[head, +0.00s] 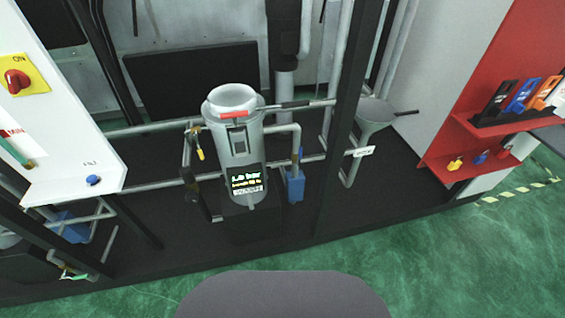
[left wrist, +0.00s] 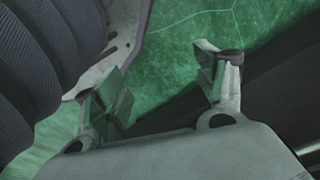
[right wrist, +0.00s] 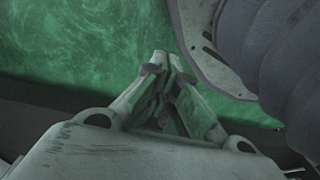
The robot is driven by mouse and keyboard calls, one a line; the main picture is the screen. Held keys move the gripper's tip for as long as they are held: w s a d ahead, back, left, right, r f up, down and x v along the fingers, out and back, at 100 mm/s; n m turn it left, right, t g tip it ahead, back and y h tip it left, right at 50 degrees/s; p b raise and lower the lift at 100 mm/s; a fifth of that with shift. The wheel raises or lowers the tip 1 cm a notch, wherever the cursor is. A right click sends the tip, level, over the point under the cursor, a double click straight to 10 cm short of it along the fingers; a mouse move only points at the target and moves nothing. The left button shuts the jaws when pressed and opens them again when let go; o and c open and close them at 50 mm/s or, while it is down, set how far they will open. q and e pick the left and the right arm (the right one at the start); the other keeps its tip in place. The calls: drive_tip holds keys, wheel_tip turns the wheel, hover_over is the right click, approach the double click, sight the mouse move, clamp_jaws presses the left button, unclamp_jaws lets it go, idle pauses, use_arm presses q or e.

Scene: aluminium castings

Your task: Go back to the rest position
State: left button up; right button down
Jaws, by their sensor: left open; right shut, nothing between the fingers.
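My left gripper (left wrist: 166,80) shows in the left wrist view with its two fingers spread wide and nothing between them. Green floor and a dark strip lie behind it. My right gripper (right wrist: 164,72) shows in the right wrist view with its fingertips together and nothing held. Green floor lies beyond it. Neither gripper shows in the head view. Both grippers are apart from any equipment, as far as the wrist views show.
A grey cylindrical vessel (head: 228,140) with pipes and a small display stands on a black base. A white panel with a red rotary switch (head: 16,80) is at left. A funnel (head: 375,112) and a red lock board (head: 515,60) are at right. Green floor (head: 440,255) in front is clear.

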use_arm(q)
drive_tip(key=s+a+r+p, duration=0.1)
drive_tip(key=s+a+p, duration=0.1)
drive_tip(key=s+p, duration=0.6)
drive_tip(key=s+a+r+p, duration=0.2)
drive_tip(key=s+a+p, duration=0.1)
drive_tip(key=s+p, duration=0.5)
drive_tip(key=shift+a+r, duration=0.15)
drive_tip(key=shift+r, duration=0.1)
use_arm(e)
drive_tip(key=s+d+r, duration=0.1)
drive_tip(key=s+d, duration=0.1)
drive_tip(key=s, duration=0.6)
drive_tip(key=s+d+r, duration=0.2)
drive_tip(key=s+d, duration=0.1)
drive_tip(key=s, duration=0.5)
drive_tip(key=shift+d+r, duration=0.15)
drive_tip(key=shift+r, duration=0.1)
use_arm(q)
drive_tip(key=shift+s+f, duration=0.1)
drive_tip(key=shift+f, duration=0.1)
use_arm(e)
drive_tip(key=shift+s+f, duration=0.1)
drive_tip(key=shift+f, duration=0.1)
idle(1.1)
